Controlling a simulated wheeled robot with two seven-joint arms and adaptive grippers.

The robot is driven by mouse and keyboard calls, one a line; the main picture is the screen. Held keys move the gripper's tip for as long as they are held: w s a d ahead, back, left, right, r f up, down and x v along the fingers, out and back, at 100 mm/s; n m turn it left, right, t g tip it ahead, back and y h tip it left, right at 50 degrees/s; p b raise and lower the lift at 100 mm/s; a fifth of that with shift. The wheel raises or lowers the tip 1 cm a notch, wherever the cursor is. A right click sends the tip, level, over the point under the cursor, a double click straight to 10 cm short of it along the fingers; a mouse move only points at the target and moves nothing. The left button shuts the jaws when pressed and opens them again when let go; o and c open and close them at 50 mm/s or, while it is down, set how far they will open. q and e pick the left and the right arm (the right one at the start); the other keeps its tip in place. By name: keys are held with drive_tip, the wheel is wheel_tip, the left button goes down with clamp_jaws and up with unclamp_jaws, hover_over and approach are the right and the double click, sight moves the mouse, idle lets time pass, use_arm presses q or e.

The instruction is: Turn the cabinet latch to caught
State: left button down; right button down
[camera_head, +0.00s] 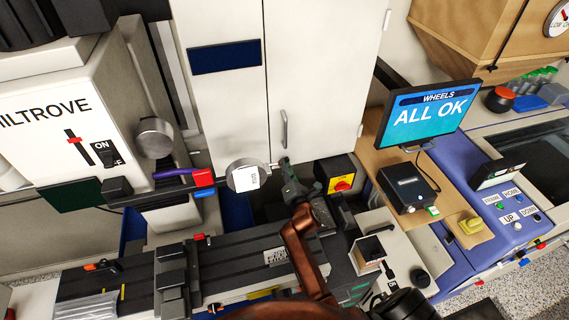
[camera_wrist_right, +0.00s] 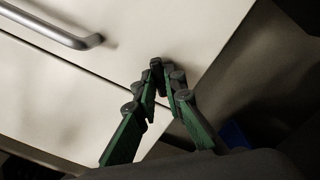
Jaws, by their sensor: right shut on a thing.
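The white cabinet (camera_head: 303,70) stands upright at the upper middle of the head view, with a grey bar handle (camera_head: 284,128) on its front. The cabinet front (camera_wrist_right: 150,25) also fills the left and upper part of the right wrist view, with the handle (camera_wrist_right: 55,25) at upper left and a dark seam below it. My right gripper (camera_head: 284,163) is at the cabinet's lower edge, below the handle. In the right wrist view its green fingers (camera_wrist_right: 157,64) meet at the tips against the cabinet front. The latch is hidden at the fingertips; its angle cannot be read. My left gripper is out of view.
A round grey disc with a white label (camera_head: 246,178) stands just left of my right gripper. A yellow box with a red knob (camera_head: 341,182) is close on its right. A dark machine bed (camera_head: 222,268) lies below. A monitor (camera_head: 429,115) reads ALL OK.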

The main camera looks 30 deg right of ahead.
drive_tip(key=shift+m+p, duration=0.4)
drive_tip(key=shift+m, duration=1.9)
drive_tip(key=m+p, duration=0.1)
drive_tip(key=m, duration=0.3)
drive_tip(key=c, duration=1.9)
unclamp_jaws()
